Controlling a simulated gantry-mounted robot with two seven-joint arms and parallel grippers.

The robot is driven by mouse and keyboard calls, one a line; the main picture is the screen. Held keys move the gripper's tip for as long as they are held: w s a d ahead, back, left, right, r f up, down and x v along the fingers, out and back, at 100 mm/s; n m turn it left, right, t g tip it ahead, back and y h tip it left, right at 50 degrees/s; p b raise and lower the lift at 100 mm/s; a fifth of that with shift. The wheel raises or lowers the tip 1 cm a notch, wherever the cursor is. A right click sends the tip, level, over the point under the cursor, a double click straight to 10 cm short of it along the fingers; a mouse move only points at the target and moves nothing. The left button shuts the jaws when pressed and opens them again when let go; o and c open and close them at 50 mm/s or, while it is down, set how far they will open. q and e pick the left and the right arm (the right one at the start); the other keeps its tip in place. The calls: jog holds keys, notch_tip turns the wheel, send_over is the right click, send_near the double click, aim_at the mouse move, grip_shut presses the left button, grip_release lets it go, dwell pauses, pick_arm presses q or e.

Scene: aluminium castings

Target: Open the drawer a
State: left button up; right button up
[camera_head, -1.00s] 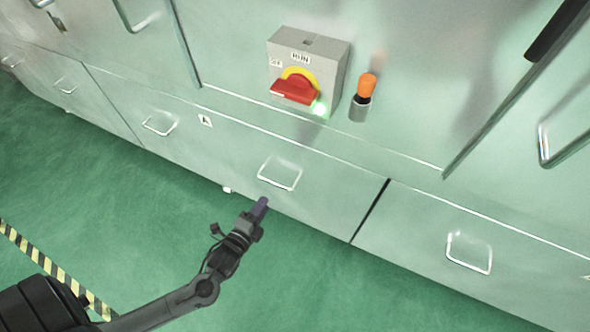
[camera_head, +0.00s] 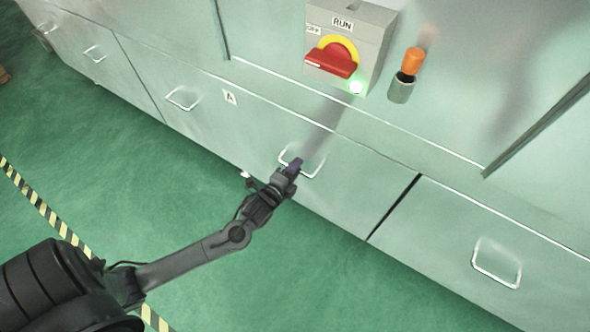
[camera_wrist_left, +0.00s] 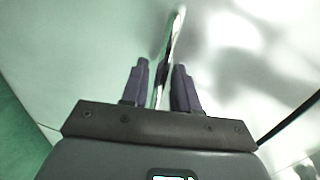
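Drawer A (camera_head: 240,130) is a wide pale green-grey front marked with an "A" label (camera_head: 229,97), and it looks flush with the cabinet. It has a left wire handle (camera_head: 181,105) and a right wire handle (camera_head: 312,175). My left gripper (camera_head: 296,164) is at the right handle, hiding part of it. In the left wrist view, the two dark purple fingers (camera_wrist_left: 160,85) stand apart on either side of the shiny handle bar (camera_wrist_left: 171,40), with gaps visible beside it. My right gripper is not in view.
Above the drawer are a grey switch box (camera_head: 379,40) with a red and yellow rotary knob at RUN, and an orange-topped part (camera_head: 410,65). Another drawer (camera_head: 450,245) with a handle lies to the right. The green floor (camera_head: 150,200) in front is clear, with a striped line (camera_head: 40,205).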

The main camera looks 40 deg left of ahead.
pick_arm(q)
jog(key=shift+a, duration=0.15)
grip_shut()
dwell(0.4)
